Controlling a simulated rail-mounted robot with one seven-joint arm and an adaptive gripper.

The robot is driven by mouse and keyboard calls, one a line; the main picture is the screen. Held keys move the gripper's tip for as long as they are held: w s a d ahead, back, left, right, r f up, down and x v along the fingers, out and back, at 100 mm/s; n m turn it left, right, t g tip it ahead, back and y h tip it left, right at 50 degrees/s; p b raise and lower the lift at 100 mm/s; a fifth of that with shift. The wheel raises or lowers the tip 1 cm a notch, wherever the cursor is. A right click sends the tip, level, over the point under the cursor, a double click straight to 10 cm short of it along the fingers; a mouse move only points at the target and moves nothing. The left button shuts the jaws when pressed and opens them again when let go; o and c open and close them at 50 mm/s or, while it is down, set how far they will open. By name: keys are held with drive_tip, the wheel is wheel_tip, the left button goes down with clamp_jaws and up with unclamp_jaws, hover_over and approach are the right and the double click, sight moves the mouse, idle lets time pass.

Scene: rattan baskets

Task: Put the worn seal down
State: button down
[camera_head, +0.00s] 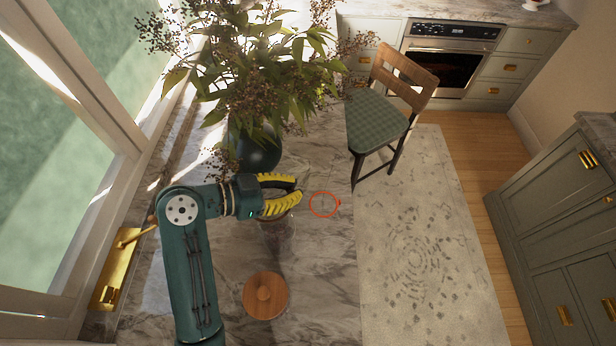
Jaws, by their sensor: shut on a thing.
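The worn seal, a thin red ring with a small tab on its right side (311,209), shows just right of my fingertips, over the marble counter. My gripper (298,188) has yellow fingers that come together at the ring's left side, and it is shut on the seal. The exact contact point is too small to make out. I cannot tell how high the ring is above the counter. A clear glass jar (279,240) stands just below the gripper in the picture, its top partly hidden by the lower finger. A round wooden lid with a knob (254,307) lies nearer on the counter.
A dark vase (252,150) with a wide leafy bouquet stands right behind the gripper. The marble counter (325,270) is clear right of the jar and lid, up to its right edge. A chair (375,125) stands beyond that edge. A window is at left.

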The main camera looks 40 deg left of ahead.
drive_tip(key=shift+r, duration=0.3)
drive_tip(key=s+d+f+m+g+h+p, duration=0.1)
drive_tip(key=s+d+f+p, duration=0.2)
drive_tip(key=d, duration=0.7)
drive_tip(key=d+f+m+h+p, duration=0.15)
drive_tip(key=d+p, duration=0.35)
drive_tip(key=d, duration=0.5)
drive_tip(key=s+d+f+g+p, duration=0.1)
drive_tip(key=s+d+f+p, duration=0.2)
drive_tip(key=d, duration=0.7)
drive_tip(key=shift+n+t+y, duration=0.55)
drive_tip(key=shift+n+t, duration=0.1)
drive_tip(key=shift+t, duration=0.05)
drive_tip(key=shift+w+a+r, duration=0.25)
drive_tip(key=shift+w+a, duration=0.35)
drive_tip(key=shift+w, duration=0.05)
drive_tip(key=shift+w+a+r, duration=0.25)
drive_tip(key=shift+w+a, duration=0.4)
drive_tip(key=shift+w+a+r, duration=0.25)
drive_tip(key=shift+w+a, duration=0.35)
drive_tip(key=shift+w, duration=0.05)
